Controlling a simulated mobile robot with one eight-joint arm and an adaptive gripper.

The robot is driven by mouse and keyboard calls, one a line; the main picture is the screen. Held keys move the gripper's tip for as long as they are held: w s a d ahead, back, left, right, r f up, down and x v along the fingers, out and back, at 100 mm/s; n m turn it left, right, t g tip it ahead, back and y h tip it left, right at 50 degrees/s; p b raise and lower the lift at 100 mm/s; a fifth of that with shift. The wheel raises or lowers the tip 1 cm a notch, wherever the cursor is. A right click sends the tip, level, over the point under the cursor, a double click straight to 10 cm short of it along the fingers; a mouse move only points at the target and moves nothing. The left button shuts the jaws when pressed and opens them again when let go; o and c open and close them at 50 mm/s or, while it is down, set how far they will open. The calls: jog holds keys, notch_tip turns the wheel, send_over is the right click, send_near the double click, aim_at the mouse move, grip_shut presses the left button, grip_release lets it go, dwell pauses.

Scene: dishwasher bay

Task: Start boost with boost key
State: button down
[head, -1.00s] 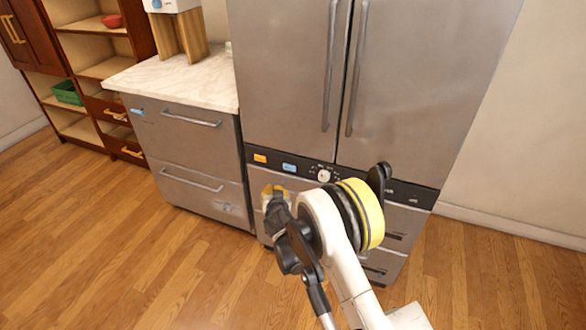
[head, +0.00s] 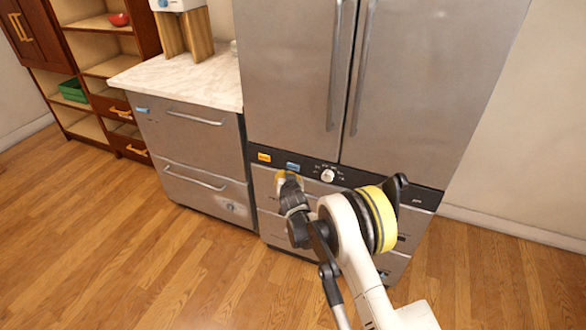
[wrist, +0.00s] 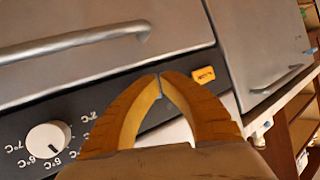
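An orange key (head: 264,157) and a blue key (head: 293,167) sit side by side on the black control strip of the tall steel fridge. Their lettering is too small for me to read, so I cannot tell which is the boost key. The orange key (wrist: 203,75) also shows in the wrist view, right of my fingertips. My gripper (head: 287,175) is just below the blue key in the head view. In the wrist view my gripper (wrist: 159,76) has its yellow fingertips together with nothing between them, and the blue key is hidden behind them. Contact cannot be told.
A white temperature dial (head: 328,175) is right of the keys; it also shows in the wrist view (wrist: 47,140). Fridge door handles (head: 335,65) stick out above the strip. A steel drawer unit (head: 190,150) with a marble top stands to the left. The wooden floor is clear.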

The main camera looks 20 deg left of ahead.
jog(key=shift+w+d, duration=0.1)
jog(key=shift+w, duration=0.4)
jog(key=shift+w, duration=0.1)
dwell(1.1)
jog(key=shift+w, duration=0.3)
jog(key=shift+w, duration=0.4)
dwell(0.5)
jog(key=shift+s, duration=0.8)
jog(key=shift+s, duration=0.1)
jog(key=s, duration=0.4)
jog(key=shift+s+a, duration=0.2)
jog(key=shift+s, duration=0.2)
